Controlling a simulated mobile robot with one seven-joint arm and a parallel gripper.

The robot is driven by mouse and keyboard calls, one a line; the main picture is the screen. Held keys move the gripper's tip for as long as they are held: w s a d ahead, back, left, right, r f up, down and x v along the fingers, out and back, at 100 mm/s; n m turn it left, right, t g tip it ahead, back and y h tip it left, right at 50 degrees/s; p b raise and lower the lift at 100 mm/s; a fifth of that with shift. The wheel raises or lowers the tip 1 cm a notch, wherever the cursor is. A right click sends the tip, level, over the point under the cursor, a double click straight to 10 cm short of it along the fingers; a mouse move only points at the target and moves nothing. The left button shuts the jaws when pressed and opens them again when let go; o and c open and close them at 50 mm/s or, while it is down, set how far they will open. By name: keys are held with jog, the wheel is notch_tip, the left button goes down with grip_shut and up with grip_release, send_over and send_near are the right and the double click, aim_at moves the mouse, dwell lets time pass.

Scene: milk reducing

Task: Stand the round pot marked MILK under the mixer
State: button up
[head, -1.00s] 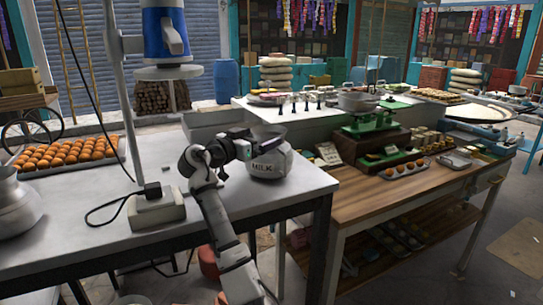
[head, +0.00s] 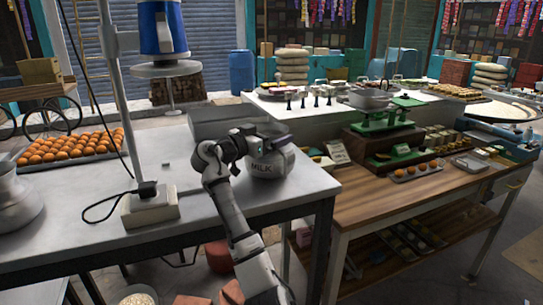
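The round grey metal pot marked MILK (head: 268,165) is near the right end of the grey worktable (head: 225,205), its lettering facing me. It looks upright; I cannot tell whether its base touches the table. My gripper (head: 256,143) is at the upper left of the pot, by its rim. The fingertips are too small and dark to show whether they are closed on it. The mixer (head: 162,28), a blue and silver unit with a round grey disc below it, hangs on an upright pole at the left, apart from the pot.
A tray of orange balls (head: 68,148) and a large metal vessel (head: 15,197) stand at the left. A wooden counter (head: 375,205) with a green scale (head: 385,122) adjoins at the right. The table's middle is mostly clear.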

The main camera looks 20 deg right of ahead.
jog(key=c, duration=1.7)
jog(key=shift+r, duration=0.1)
